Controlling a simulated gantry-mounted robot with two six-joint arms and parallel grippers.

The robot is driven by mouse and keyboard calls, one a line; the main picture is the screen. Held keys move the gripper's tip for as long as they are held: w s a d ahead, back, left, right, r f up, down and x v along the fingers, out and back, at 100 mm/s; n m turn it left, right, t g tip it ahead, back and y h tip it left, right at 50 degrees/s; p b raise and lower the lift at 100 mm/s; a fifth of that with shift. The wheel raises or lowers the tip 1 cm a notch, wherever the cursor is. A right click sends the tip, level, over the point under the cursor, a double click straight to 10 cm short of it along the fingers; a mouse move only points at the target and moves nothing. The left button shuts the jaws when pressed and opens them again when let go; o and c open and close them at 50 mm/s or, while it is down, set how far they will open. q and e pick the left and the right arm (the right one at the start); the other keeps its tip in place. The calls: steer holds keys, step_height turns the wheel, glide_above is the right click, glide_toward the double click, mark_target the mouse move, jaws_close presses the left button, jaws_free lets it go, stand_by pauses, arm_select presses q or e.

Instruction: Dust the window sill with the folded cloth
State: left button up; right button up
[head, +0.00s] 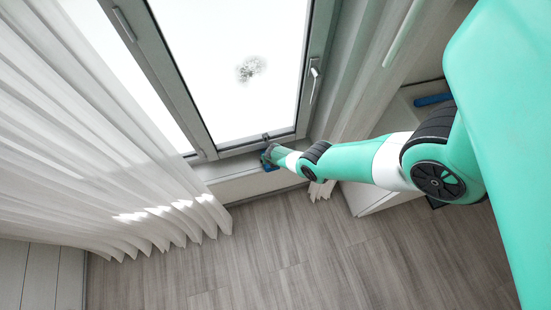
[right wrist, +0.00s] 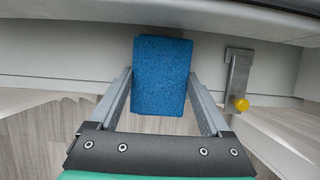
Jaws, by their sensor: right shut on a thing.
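The folded cloth (right wrist: 162,70) is a blue rectangular pad between the two fingers of my right gripper (right wrist: 160,76), which is shut on it. In the head view, my right gripper (head: 269,156) is at the right part of the pale window sill (head: 226,169), below the window frame. Only a small blue bit of the cloth (head: 268,166) shows there. I cannot tell whether the cloth touches the sill. My left gripper is in neither view.
White curtains hang at left (head: 90,140) and right (head: 362,85) of the window. The window handle (head: 313,82) is on its right frame. A white shelf unit (head: 372,196) stands at right. A metal bracket with a yellow knob (right wrist: 240,103) is right of the cloth. Wooden floor (head: 260,250) is clear.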

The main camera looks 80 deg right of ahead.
mark_target(250, 166)
steer(key=shift+w+a, duration=0.15)
steer(key=shift+w, duration=0.05)
steer(key=w, duration=0.1)
steer(key=w+a+b, duration=0.1)
steer(key=w, duration=0.1)
steer(key=shift+w+a+f, duration=0.1)
steer(key=shift+a, duration=0.05)
steer(key=shift+w+a, duration=0.2)
steer(key=shift+w, duration=0.2)
steer(key=shift+w+b, duration=0.3)
steer(key=shift+b, duration=0.2)
steer(key=shift+w+a+f+b, duration=0.1)
steer(key=shift+w+a+b, duration=0.15)
steer(key=shift+w+b, duration=0.3)
steer(key=shift+w+a+b, duration=0.25)
steer(key=shift+w+b, duration=0.05)
steer(key=shift+w, duration=0.4)
steer(key=shift+w+a+f+b, duration=0.1)
steer(key=shift+w+a+b, duration=0.15)
steer(key=shift+w+b, duration=0.3)
steer(key=shift+w+a+r+b, duration=0.1)
steer(key=shift+w+a+b, duration=0.3)
steer(key=shift+w, duration=0.4)
steer(key=shift+w+a+r+b, duration=0.1)
steer(key=shift+w+a+b, duration=0.2)
steer(key=shift+w, duration=0.45)
steer(key=shift+r, duration=0.1)
